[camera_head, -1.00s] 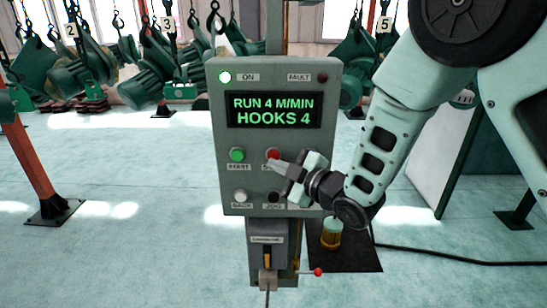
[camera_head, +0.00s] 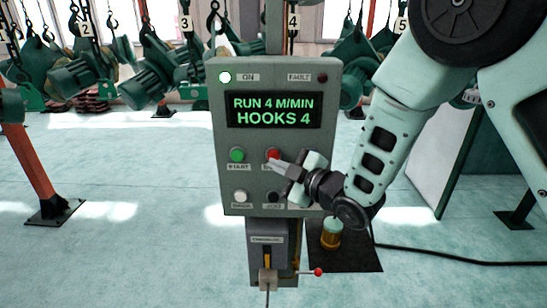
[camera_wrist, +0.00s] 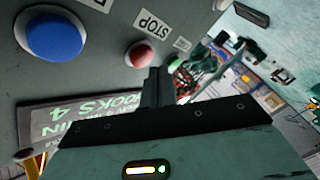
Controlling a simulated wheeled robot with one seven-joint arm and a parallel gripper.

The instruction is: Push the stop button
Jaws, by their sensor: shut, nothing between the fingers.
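The red stop button (camera_head: 272,154) is on the grey control panel (camera_head: 225,120), right of the green start button (camera_head: 237,155). In the wrist view the red button (camera_wrist: 138,54) shows beside its STOP label. My gripper (camera_head: 275,163) is shut and empty, its tip just below the red button in the head view. In the wrist view the closed fingertips (camera_wrist: 157,74) are close beside the button; I cannot tell if they touch it. The display (camera_head: 273,110) reads RUN 4 M/MIN, HOOKS 4. The ON lamp (camera_head: 225,77) is lit; the FAULT lamp (camera_head: 322,77) is dark.
A large blue button (camera_wrist: 53,34) shows in the wrist view. A white button (camera_head: 240,196) is low on the panel. A red-knobbed lever (camera_head: 317,272) sticks out below. Green hoist parts (camera_head: 150,75) hang behind; an orange post (camera_head: 35,165) stands left.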

